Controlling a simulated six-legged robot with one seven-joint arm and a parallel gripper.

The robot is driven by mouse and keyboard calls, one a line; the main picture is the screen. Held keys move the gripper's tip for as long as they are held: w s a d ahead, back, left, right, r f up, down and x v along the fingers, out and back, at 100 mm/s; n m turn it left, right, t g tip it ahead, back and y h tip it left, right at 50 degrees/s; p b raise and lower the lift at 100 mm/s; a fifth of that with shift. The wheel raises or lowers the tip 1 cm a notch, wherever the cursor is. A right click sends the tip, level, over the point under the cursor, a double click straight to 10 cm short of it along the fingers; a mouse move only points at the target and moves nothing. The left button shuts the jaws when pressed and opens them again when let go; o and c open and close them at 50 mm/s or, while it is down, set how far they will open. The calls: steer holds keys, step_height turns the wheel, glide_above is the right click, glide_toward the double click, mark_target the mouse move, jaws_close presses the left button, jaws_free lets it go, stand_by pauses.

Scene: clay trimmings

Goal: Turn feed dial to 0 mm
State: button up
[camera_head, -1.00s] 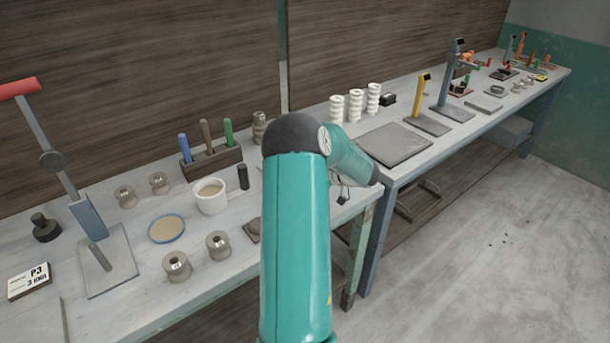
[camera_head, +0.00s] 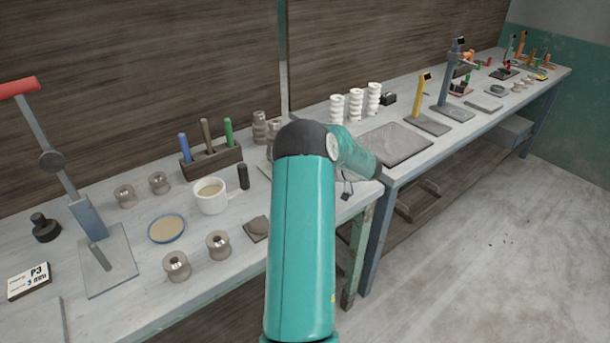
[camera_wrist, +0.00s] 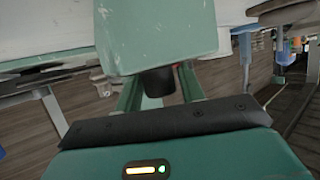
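In the wrist view a scratched pale green block (camera_wrist: 155,35) fills the top middle. A short dark round knob (camera_wrist: 158,82) sticks out below it; it may be the feed dial, but I see no marks or pointer on it. My gripper (camera_wrist: 160,90) has its two green fingers apart, one on each side of the knob. A gap shows between the knob and the right finger; contact on the left is unclear. The fingertips are partly hidden by the block. In the head view my arm hides my gripper, and no dial scale is readable.
A long bench (camera_head: 105,205) holds a mug (camera_head: 209,196), a tool block (camera_head: 212,160), metal spools (camera_head: 177,264), a red-handled lever (camera_head: 20,86) and a card reading P3, 3 mm (camera_head: 28,281). White spiral pieces (camera_head: 355,105) stand further back. Open floor (camera_head: 490,250) lies at right.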

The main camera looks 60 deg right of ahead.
steer(key=shift+r, duration=0.15)
steer(key=shift+s+r, duration=0.1)
steer(key=shift+s, duration=0.15)
steer(key=v, duration=1.3)
steer(key=shift+s, duration=0.15)
